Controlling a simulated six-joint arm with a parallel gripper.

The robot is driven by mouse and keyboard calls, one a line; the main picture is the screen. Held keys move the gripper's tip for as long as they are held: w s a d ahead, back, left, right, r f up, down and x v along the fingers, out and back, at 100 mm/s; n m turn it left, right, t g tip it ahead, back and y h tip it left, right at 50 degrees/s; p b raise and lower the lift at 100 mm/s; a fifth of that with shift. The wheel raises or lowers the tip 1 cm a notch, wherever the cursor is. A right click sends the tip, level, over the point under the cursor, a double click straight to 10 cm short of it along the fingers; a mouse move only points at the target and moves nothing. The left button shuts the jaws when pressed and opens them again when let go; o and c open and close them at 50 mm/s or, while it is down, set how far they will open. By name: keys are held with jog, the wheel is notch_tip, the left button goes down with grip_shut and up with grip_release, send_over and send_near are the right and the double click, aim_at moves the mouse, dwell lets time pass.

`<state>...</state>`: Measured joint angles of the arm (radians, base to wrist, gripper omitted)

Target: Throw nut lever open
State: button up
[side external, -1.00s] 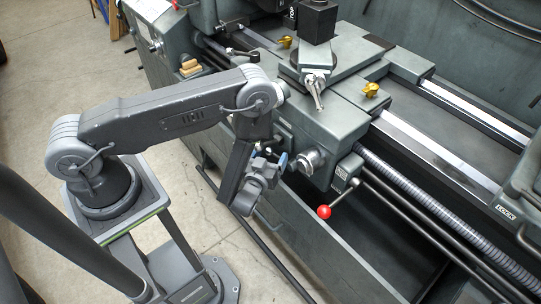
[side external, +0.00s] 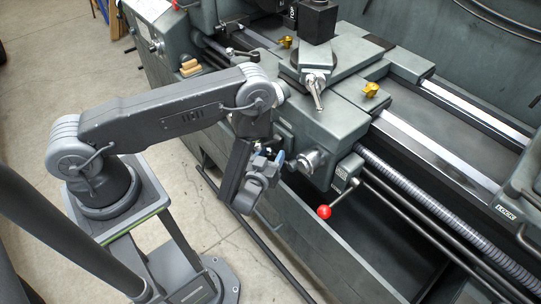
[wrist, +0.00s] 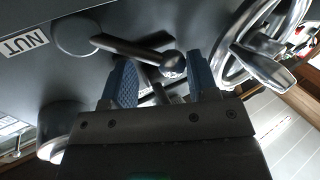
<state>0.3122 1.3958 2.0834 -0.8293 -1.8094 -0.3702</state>
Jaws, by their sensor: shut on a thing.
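The nut lever (wrist: 135,49) shows in the wrist view as a dark bar running from a round hub to a metal ball knob, beside a white NUT label (wrist: 24,42). My gripper (wrist: 160,72) has its two blue fingers on either side of the ball end and is shut on the lever. A second dark rod shows lower between the fingers; its far end is hidden by the gripper body. In the side view my gripper (side external: 279,160) is at the front of the grey apron, and I cannot make out the nut lever behind it.
A handwheel (wrist: 262,50) is close to the right finger in the wrist view. A red-knobbed lever (side external: 324,211) sticks out at the right of the apron in the side view. A chip-tray wall lies below, with open floor in front of the lathe.

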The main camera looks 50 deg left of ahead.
jog(key=shift+a+f+n+g+h, duration=0.4)
jog(key=shift+f+n, duration=0.3)
jog(key=shift+n, duration=0.2)
jog(key=shift+c, duration=0.3)
jog(key=shift+a+f+n+g+h, duration=0.15)
jog(key=shift+f+n+g+h, duration=0.2)
jog(key=shift+f+n, duration=0.4)
jog(key=shift+r, duration=0.15)
jog(key=o, duration=1.3)
jog(key=shift+r+n, duration=0.1)
jog(key=shift+n, duration=0.15)
jog(key=v, duration=1.4)
jog(key=shift+w, duration=0.1)
